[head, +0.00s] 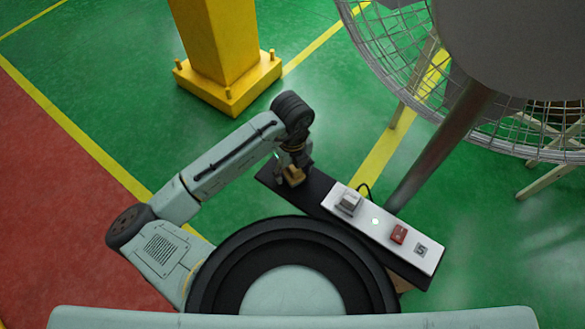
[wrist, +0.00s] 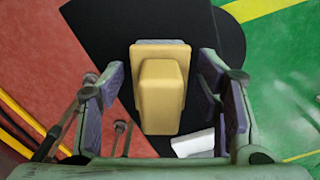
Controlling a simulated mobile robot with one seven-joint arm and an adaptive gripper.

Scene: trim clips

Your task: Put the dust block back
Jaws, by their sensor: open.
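A tan block (wrist: 160,92) with a wider base stands on a black board; it is likely the dust block. In the head view the tan block (head: 294,176) sits near the far left end of the black board (head: 318,193). My gripper (head: 288,166) is directly above it, pointing down. In the wrist view my open fingers stand left and right of the tan block, with a visible gap on both sides. The block's contact with the board is hidden under it.
A white panel (head: 377,229) on the board carries a grey block (head: 348,201), a red switch (head: 398,234) and a small grey part (head: 421,250). A grey post (head: 440,148) rises just behind the panel. A yellow pillar (head: 222,52) and a large caged fan (head: 400,50) stand farther back.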

